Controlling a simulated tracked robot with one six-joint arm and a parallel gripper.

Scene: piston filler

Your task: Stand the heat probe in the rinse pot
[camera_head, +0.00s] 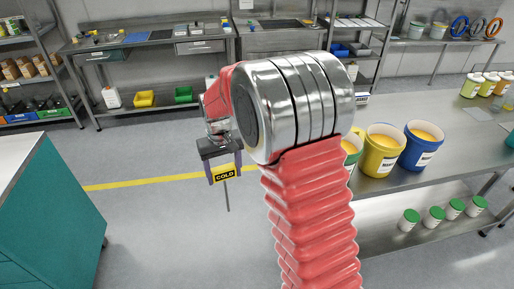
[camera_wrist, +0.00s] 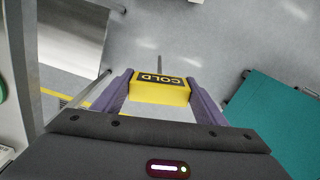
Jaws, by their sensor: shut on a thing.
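My gripper (camera_head: 225,180) is shut on a yellow block marked COLD (camera_head: 225,173), with a thin grey rod (camera_head: 227,196) pointing down below it; this looks like the heat probe. It hangs over open floor, left of the steel bench. In the wrist view the yellow block (camera_wrist: 158,92) sits between the purple fingers, and its rod (camera_wrist: 159,64) points away from me. A yellow pot (camera_head: 380,152) and a blue pot (camera_head: 420,146), both with orange contents, stand on the bench. I cannot tell which container is the rinse pot.
The steel bench (camera_head: 455,135) fills the right, with several green-lidded tubs (camera_head: 433,215) on its lower shelf. A teal cabinet (camera_head: 55,215) stands at the left. A back workbench (camera_head: 150,45) carries trays beneath. The floor (camera_head: 165,230) between is clear.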

